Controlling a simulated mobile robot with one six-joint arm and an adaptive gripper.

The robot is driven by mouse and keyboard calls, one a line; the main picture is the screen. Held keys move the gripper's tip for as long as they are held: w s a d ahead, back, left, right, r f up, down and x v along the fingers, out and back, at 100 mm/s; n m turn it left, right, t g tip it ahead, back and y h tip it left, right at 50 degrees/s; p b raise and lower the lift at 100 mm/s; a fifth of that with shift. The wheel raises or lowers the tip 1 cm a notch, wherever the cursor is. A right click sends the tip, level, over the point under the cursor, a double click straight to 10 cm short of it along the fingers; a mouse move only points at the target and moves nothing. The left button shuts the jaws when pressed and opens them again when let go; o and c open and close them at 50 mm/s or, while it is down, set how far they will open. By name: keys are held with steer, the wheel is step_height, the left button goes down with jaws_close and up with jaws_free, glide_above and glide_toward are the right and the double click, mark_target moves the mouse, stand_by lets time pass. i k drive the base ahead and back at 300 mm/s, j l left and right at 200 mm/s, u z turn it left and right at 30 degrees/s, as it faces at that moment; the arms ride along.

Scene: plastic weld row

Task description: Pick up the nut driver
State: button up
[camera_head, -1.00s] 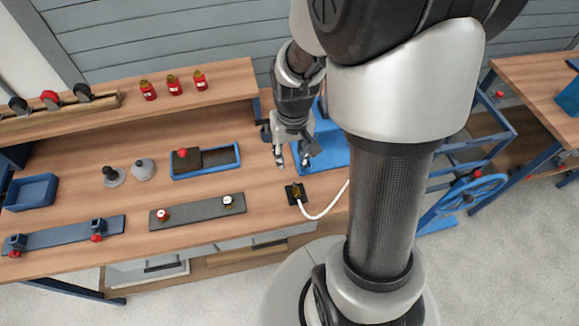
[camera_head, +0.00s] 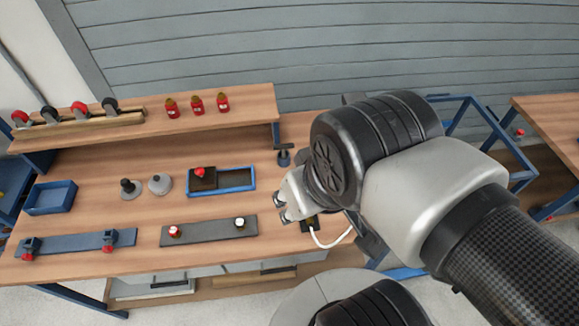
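I cannot clearly make out a nut driver in this view. My gripper (camera_head: 283,206) is over the right part of the wooden workbench (camera_head: 130,165), pointing left, with its two fingertips apart and nothing seen between them. It is to the right of the grey strip (camera_head: 205,231) with a red and a white knob. A small dark upright thing (camera_head: 284,155) stands behind my gripper; I cannot tell what it is. My arm hides the right end of the bench.
A blue tray (camera_head: 236,189) with a dark block and red knob lies left of my gripper. Two round-based knobbed pieces (camera_head: 159,184) stand further left. A shelf (camera_head: 245,109) holds several red jars (camera_head: 197,104). A white cable (camera_head: 330,243) curves below my gripper.

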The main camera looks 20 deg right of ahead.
mark_target(283, 147)
steer(key=k+z, duration=0.1)
steer(key=z, duration=0.95)
steer(key=u, duration=1.1)
steer(key=i+u, duration=0.45)
steer(key=i+l, duration=0.05)
